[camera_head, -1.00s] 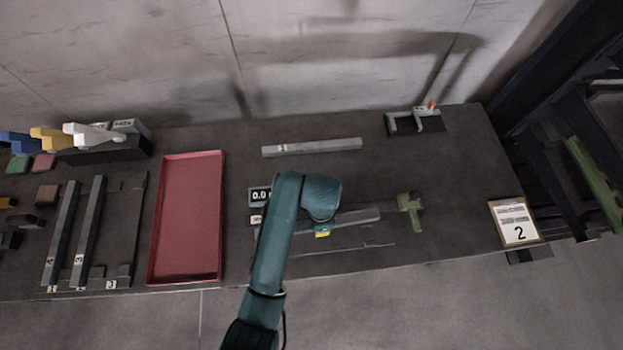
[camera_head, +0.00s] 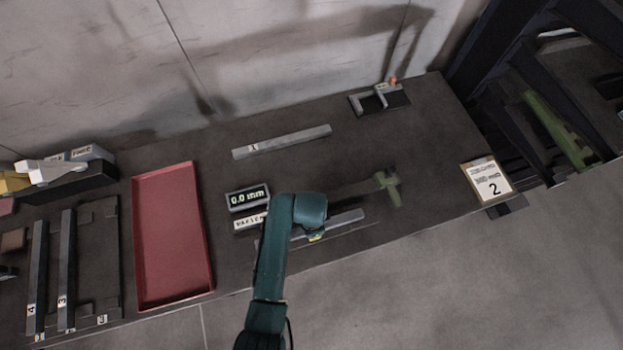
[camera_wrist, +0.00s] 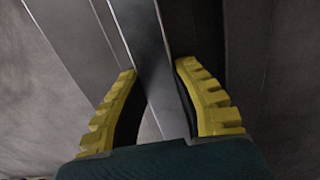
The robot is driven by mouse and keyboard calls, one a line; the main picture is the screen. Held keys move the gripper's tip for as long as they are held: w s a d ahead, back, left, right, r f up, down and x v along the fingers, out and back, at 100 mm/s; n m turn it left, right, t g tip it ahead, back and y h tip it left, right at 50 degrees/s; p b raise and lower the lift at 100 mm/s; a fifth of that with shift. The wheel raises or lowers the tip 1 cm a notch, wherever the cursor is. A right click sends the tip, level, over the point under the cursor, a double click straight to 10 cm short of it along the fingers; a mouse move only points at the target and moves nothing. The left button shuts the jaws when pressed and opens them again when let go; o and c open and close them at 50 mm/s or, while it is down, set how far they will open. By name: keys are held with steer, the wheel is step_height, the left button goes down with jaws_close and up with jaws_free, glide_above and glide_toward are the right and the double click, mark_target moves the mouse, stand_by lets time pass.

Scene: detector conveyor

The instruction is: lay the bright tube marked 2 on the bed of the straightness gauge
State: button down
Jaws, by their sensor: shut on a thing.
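A bright grey tube (camera_head: 345,219) is in my gripper (camera_head: 316,236), near the front edge of the bench; no number on it shows. In the wrist view the yellow-padded fingers (camera_wrist: 160,100) are shut on the tube (camera_wrist: 148,45), one on each side. The straightness gauge has a display (camera_head: 248,197) reading 0.0 mm and a green part (camera_head: 389,187) at its right end. A dark strip, seemingly its bed (camera_head: 352,189), shows behind the tube; my arm hides part of it. I cannot tell whether the tube touches anything below.
A tube marked 1 (camera_head: 290,140) lies at the back. Tubes marked 4 (camera_head: 38,265) and 3 (camera_head: 67,260) lie in a rack at the left, beside an empty red tray (camera_head: 138,250). A card marked 2 (camera_head: 487,181) stands at the right edge. A grey fixture (camera_head: 378,99) stands at the back right.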

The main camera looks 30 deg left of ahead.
steer(key=c, duration=1)
jaws_free()
steer(key=shift+f, duration=0.15)
steer(key=shift+o, duration=0.2)
step_height(320, 180, up, 12)
steer(key=p, duration=0.2)
steer(key=w+d+r+n+t+y, duration=0.1)
steer(key=w+d+r+n+t, duration=0.15)
steer(key=w+r+t, duration=0.6)
steer(key=w+d+r+n+t+y, duration=0.1)
steer(key=w+d+r, duration=0.3)
steer(key=r, duration=0.9)
steer(key=d+r+n+t, duration=0.1)
steer(key=d+r+t, duration=0.2)
steer(key=r, duration=0.6)
steer(key=d+r+n+t, duration=0.2)
steer(key=d+r+t, duration=0.15)
steer(key=r, duration=0.55)
steer(key=s+d+r+n+t+h, duration=0.1)
steer(key=s+d+r+t, duration=0.1)
steer(key=r, duration=0.5)
steer(key=s+d+r+t+h, duration=0.1)
steer(key=s+d+r+t, duration=0.1)
steer(key=s+r+t, duration=0.2)
step_height(320, 180, up, 4)
steer(key=shift+s+d+f+n, duration=0.25)
steer(key=shift+s+d+n, duration=0.1)
steer(key=shift+s, duration=0.35)
